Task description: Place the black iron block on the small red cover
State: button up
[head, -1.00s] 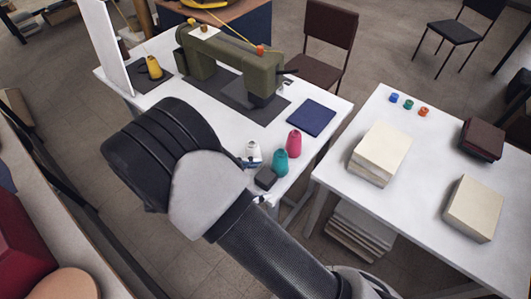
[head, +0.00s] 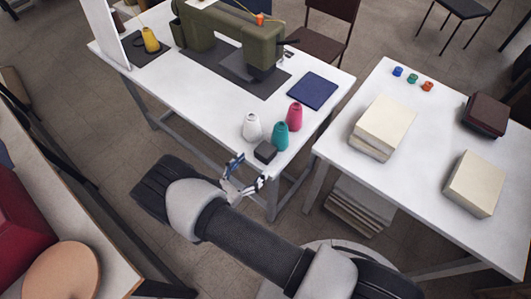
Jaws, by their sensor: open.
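The black iron block (head: 265,152) is a small dark box on the near right corner of the white sewing table, in front of the teal cone. My gripper (head: 248,172) is open just off that table's near edge, close to the block, with nothing seen between its fingers. I cannot tell whether it touches the block. No small cover stands out as bright red. A dark maroon stack (head: 485,114) lies on the right table, and a larger red item (head: 22,225) shows at the left edge.
White (head: 252,129), teal (head: 280,137) and pink (head: 294,116) cones stand close behind the block. A dark blue cover (head: 305,91) and a green sewing machine (head: 235,36) are farther back. Cream stacks (head: 384,127) (head: 474,184) stand on the right table (head: 420,176), with bare room between them.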

aim_at(266, 149)
jog(key=x, duration=0.2)
jog(key=b+x, duration=0.1)
jog(key=x, duration=0.5)
jog(key=shift+w+a+r+b, duration=0.1)
jog(key=shift+w+r+b, duration=0.1)
jog(key=shift+r+b, duration=0.1)
jog(key=shift+c, duration=0.4)
grip_shut()
dwell(0.4)
